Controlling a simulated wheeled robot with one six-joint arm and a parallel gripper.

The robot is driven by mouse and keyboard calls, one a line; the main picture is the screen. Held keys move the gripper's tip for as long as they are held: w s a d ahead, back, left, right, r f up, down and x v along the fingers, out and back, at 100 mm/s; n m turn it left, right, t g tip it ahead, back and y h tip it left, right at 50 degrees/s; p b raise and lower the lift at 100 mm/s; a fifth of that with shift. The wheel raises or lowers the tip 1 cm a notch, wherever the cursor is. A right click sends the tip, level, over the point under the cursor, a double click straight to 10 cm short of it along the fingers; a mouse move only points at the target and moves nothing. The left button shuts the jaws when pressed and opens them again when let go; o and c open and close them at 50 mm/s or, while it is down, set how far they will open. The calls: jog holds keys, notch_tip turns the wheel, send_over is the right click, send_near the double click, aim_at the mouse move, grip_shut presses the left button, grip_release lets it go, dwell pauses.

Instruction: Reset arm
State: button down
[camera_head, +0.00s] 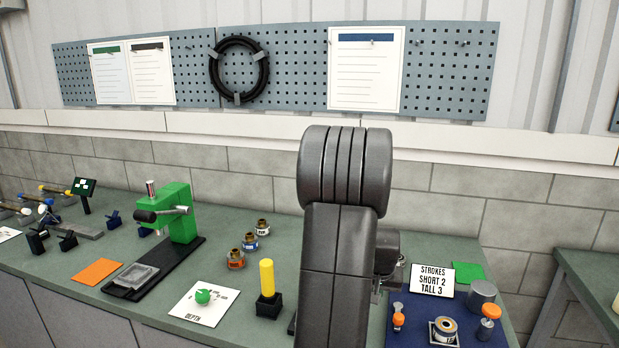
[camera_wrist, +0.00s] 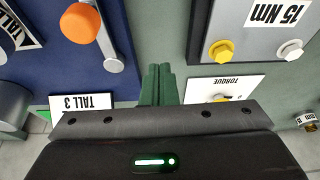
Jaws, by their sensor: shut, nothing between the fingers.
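My gripper (camera_wrist: 158,84) shows in the wrist view as two green fingers side by side, closed together with nothing between them. The fingers point over the grey-green bench top, between a blue mat (camera_wrist: 72,75) and a grey box marked 15 Nm (camera_wrist: 265,35). They appear apart from both, though their height over the bench is hard to judge. In the head view my dark arm stands in the middle and hides part of the bench. The gripper's fingers cannot be made out there.
The blue mat bears an orange knob (camera_wrist: 80,22) and a spool (camera_head: 445,326). A strokes sign (camera_head: 430,279) stands behind it. Left of my arm are a yellow-handled tool (camera_head: 267,278), a depth card (camera_head: 208,306), small spools (camera_head: 236,260) and a green press (camera_head: 178,212).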

jog(key=shift+w+m, duration=0.3)
jog(key=shift+m, duration=0.2)
jog(key=w, duration=0.1)
jog(key=w+d+b, duration=0.1)
jog(key=w, duration=0.1)
jog(key=shift+w+d+f, duration=0.1)
jog(key=shift+w, duration=0.2)
jog(key=v, duration=0.6)
jog(key=shift+b, duration=0.45)
jog(key=shift+w, duration=0.1)
